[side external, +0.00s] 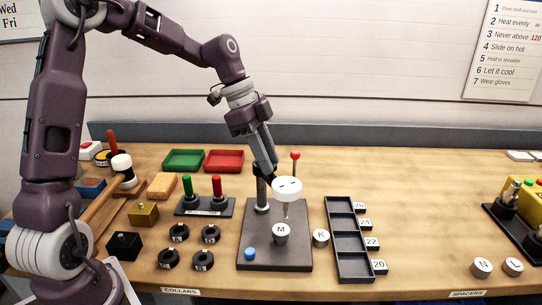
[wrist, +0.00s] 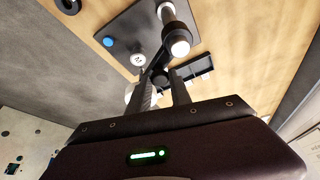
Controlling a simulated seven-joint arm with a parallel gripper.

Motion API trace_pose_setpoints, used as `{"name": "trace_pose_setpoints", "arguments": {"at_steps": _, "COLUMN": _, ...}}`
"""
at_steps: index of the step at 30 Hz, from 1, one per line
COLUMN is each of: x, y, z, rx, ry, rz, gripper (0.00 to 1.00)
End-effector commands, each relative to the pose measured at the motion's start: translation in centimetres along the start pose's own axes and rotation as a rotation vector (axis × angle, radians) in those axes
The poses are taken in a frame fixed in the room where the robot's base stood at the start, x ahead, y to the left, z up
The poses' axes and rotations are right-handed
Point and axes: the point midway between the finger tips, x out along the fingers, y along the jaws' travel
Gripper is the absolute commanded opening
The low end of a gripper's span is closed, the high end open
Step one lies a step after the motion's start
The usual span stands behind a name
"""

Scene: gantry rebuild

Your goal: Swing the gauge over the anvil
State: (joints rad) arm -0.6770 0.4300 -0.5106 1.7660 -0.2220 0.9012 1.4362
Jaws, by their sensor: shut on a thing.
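The gauge (side external: 287,187) is a white round head with a thin stem pointing down, on a dark arm beside an upright post (side external: 262,192). The post stands on a dark grey base plate (side external: 260,262). A grey spacer marked M (side external: 281,231) stands on the plate below the gauge stem; the anvil itself is not distinct, perhaps hidden under M. My gripper (side external: 272,170) is shut on the gauge's dark arm, between post and head. In the wrist view my gripper (wrist: 160,78) has the dark arm (wrist: 158,74) between its fingers; the left finger partly hides the gauge (wrist: 129,95).
A blue button (side external: 249,253) is at the plate's front left. A red-knobbed lever (side external: 295,156) rises behind the gauge. Spacer K (side external: 321,238) and a dark slotted tray (side external: 356,276) stand to the right. Black collars (side external: 179,233) lie to the left.

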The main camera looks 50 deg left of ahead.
Motion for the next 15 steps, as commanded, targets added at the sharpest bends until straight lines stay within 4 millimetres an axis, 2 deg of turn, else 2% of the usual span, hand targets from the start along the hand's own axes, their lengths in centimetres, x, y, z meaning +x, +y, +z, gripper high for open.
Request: {"name": "trace_pose_setpoints", "arguments": {"at_steps": 15, "x": -0.23, "y": 0.2, "z": 0.36, "rx": 0.097, "ry": 0.0, "rz": 0.037, "gripper": 0.0}}
